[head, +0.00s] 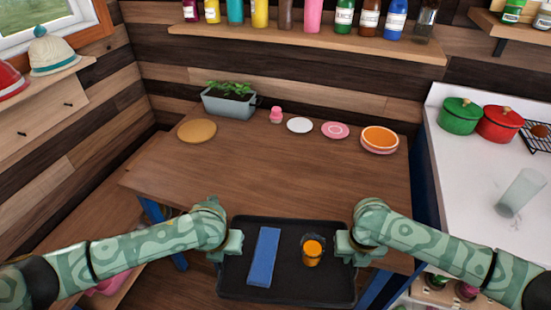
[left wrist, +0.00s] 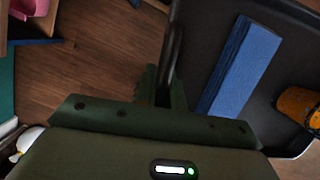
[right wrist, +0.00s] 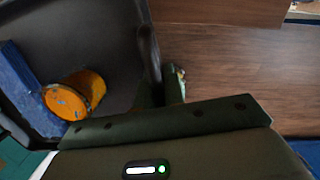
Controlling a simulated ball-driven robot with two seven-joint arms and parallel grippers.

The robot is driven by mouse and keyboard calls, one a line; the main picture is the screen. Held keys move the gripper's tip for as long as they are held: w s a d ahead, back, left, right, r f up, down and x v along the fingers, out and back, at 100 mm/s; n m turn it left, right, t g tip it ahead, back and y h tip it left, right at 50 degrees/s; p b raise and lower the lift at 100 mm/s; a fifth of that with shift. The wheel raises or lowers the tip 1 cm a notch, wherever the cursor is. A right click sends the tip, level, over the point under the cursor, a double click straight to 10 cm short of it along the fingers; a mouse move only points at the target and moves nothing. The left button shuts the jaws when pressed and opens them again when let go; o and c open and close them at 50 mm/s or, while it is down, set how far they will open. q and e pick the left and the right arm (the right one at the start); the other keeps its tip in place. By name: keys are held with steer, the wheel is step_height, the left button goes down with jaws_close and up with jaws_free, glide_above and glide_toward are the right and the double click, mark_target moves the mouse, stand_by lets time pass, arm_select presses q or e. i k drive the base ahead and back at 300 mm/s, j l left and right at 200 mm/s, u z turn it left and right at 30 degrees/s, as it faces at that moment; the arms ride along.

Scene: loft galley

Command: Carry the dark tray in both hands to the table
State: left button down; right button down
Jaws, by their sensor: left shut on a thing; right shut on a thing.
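The dark tray (head: 288,285) is held level between my two grippers at the near edge of the wooden table (head: 280,180). In the left wrist view the rim (left wrist: 172,45) runs between the fingers. The right wrist view shows the opposite rim (right wrist: 148,50) gripped likewise. The tray's height above the tabletop is hard to tell.
The table's middle is clear. Along its back are a round wooden board (head: 197,131), a planter (head: 230,102), a pink item (head: 276,115), a white plate (head: 299,125), a pink plate (head: 335,130) and an orange bowl (head: 380,138). A white counter (head: 470,170) stands at the right.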

mark_target(290, 187)
steer(key=i, duration=1)
